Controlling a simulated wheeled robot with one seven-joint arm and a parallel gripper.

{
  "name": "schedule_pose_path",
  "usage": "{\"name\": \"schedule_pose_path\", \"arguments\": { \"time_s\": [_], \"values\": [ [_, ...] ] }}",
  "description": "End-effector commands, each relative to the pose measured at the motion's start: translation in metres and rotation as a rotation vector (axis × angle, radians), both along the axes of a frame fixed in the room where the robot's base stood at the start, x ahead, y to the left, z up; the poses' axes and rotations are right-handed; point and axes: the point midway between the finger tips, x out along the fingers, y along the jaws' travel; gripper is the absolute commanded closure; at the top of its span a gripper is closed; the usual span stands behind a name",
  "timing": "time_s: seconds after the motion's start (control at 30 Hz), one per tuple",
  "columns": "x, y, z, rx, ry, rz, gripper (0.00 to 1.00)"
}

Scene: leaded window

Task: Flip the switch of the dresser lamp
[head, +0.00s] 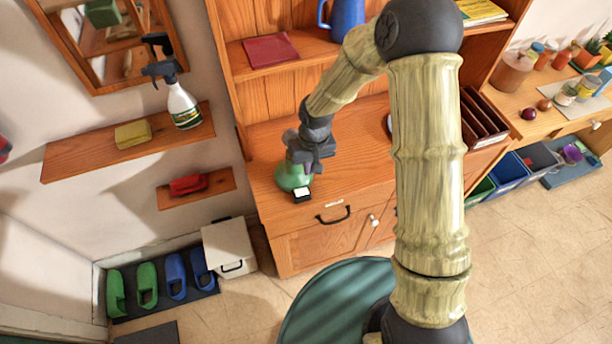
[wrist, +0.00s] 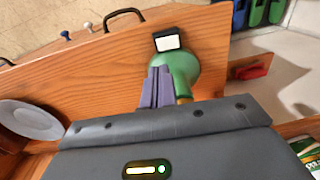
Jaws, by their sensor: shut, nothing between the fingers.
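The green dresser lamp (head: 289,178) stands on the wooden dresser top (head: 262,150) near its front left corner. It also shows in the wrist view (wrist: 187,66), with a small brass-coloured part (wrist: 183,90) beside my fingers. Its switch (head: 302,195), a white rocker in a black frame, sits at the lamp's front; it also shows in the wrist view (wrist: 168,41). My gripper (head: 305,168) is shut and empty, over the lamp in the head view. In the wrist view its fingers (wrist: 157,84) point toward the switch, just short of it in the picture. Contact with the lamp cannot be told.
A pale plate (wrist: 33,120) lies on the dresser top. A drawer handle (head: 333,214) is on the dresser's front. A red object (head: 187,185) sits on a small wall shelf left of the lamp. A white box (head: 229,246) stands on the floor beside the dresser.

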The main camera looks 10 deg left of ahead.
Motion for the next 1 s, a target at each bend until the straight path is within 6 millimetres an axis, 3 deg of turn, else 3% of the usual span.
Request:
{"name": "schedule_pose_path", "arguments": {
  "time_s": [0.2, 0.33, 1.0],
  "values": [
    [0.004, -0.005, 0.035, 0.001, -0.005, -0.004, 1.0],
    [0.004, -0.007, 0.048, 0.001, -0.003, -0.003, 1.0],
    [0.002, -0.007, 0.054, -0.003, -0.006, 0.001, 1.0]
  ]
}}
